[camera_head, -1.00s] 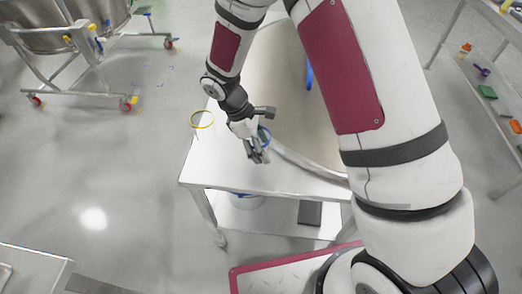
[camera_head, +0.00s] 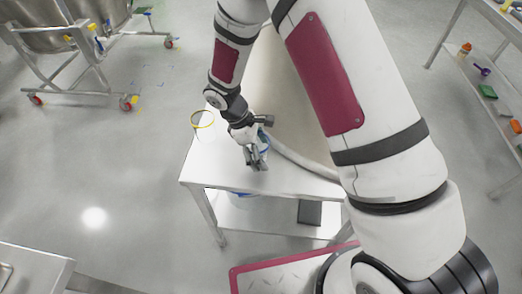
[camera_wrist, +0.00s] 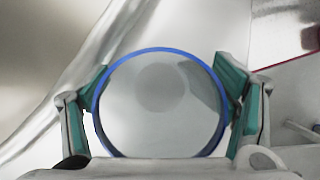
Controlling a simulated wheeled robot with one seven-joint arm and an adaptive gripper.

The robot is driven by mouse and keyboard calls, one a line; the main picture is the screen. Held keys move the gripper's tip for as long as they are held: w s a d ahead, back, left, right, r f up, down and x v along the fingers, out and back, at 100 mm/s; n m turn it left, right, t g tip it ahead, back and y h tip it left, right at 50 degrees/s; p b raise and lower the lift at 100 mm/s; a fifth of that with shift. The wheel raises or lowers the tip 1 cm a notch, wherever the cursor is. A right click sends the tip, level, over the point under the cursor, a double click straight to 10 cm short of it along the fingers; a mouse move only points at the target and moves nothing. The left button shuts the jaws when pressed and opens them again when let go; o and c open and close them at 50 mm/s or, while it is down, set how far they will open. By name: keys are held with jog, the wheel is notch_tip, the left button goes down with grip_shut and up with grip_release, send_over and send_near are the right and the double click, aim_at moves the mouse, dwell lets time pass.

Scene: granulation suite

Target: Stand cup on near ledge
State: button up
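The cup is clear with a blue rim. In the wrist view the cup (camera_wrist: 160,105) fills the middle, its mouth facing the camera, with a teal finger pad against each side. In the head view the cup (camera_head: 265,142) is partly hidden behind my gripper (camera_head: 256,160). My gripper is shut on it, over the near part of a steel table. The near ledge (camera_head: 225,175) is the bare strip of tabletop in front of a large round vessel (camera_head: 290,100). I cannot tell whether the cup's base touches the ledge.
A yellow ring (camera_head: 202,119) is at the table's left edge. A blue-rimmed container (camera_head: 243,200) and a dark box (camera_head: 309,212) are on the lower shelf. A wheeled frame (camera_head: 75,80) stands at upper left. A rack (camera_head: 490,75) with small coloured items stands at right.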

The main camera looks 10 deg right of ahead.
jog(key=v, duration=1.2)
jog(key=shift+r, duration=0.25)
